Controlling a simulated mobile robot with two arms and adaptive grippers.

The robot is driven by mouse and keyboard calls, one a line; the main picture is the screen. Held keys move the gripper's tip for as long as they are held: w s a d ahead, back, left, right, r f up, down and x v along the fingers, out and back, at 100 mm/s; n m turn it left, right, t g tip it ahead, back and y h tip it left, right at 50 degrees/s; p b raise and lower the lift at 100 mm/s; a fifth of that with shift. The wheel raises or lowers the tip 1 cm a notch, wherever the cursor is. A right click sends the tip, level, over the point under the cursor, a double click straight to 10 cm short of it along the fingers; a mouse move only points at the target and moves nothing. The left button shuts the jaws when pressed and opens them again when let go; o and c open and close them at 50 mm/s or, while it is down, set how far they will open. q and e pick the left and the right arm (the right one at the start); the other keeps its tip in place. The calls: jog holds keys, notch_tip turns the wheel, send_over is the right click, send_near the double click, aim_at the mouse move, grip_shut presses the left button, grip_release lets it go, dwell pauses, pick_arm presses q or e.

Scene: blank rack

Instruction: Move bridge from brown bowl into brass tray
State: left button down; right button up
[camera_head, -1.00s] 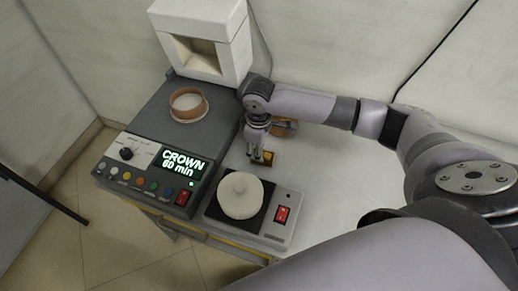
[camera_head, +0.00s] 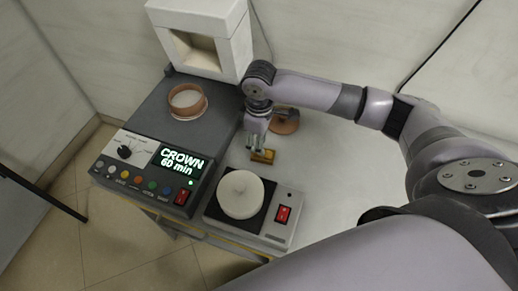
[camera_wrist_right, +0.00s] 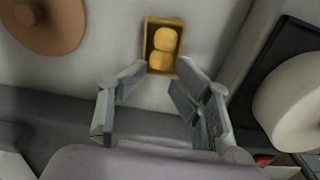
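The brass tray (camera_head: 262,157) is a small open box on the white table; it also shows in the right wrist view (camera_wrist_right: 149,46). A yellow two-lobed piece, apparently the bridge (camera_wrist_right: 163,49), lies inside it. The brown bowl (camera_head: 287,124) stands behind and right of the tray, partly hidden by my right arm; a round brown thing at the top left of the wrist view (camera_wrist_right: 42,24) appears to be it. My right gripper (camera_head: 255,152) is just above the tray. In the wrist view its fingers (camera_wrist_right: 148,82) are spread with nothing between them. My left gripper is not in view.
A grey control unit (camera_head: 150,128) reading "CROWN 60 min" stands left, with a round brown-rimmed dish (camera_head: 187,102) on top. A white furnace-like block (camera_head: 203,38) is behind. A device with a white round top (camera_head: 241,194) and red switch is just in front of the tray.

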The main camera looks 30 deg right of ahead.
notch_tip(320, 180, up, 9)
dwell(0.3)
jog(key=shift+a, duration=0.1)
dwell(0.4)
